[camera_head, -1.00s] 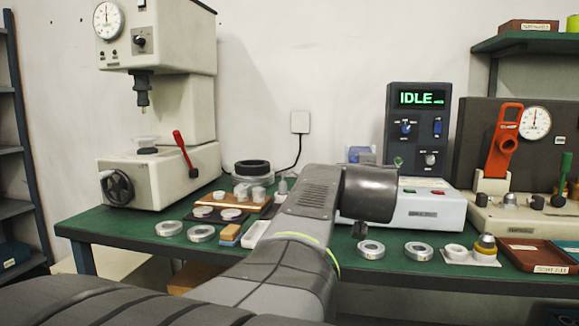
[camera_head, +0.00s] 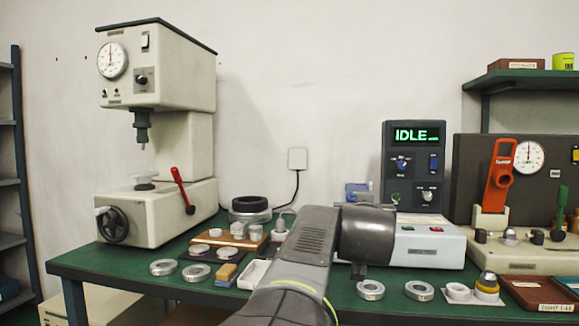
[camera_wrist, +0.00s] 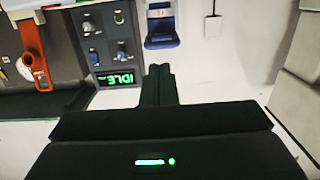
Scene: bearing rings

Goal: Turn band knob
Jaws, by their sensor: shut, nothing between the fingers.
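The dark control box (camera_head: 414,148) stands at the back of the bench with its display reading IDLE. It carries a blue knob (camera_head: 402,164) with small markings around it, a blue switch (camera_head: 434,162) and a grey knob (camera_head: 427,195). The labels are too small to tell which is the band knob. In the wrist view the box appears upside down at the left, with the blue knob (camera_wrist: 122,50) above the display and the grey knob (camera_wrist: 87,28) higher. My gripper (camera_wrist: 159,70) is shut and empty, apart from the knobs. My arm hides it in the head view.
A white box (camera_head: 425,243) sits in front of the control box. A red-lever fixture (camera_head: 498,185) stands at the right, a press (camera_head: 155,130) at the left. Metal rings (camera_head: 370,290), trays and small parts line the green bench's front.

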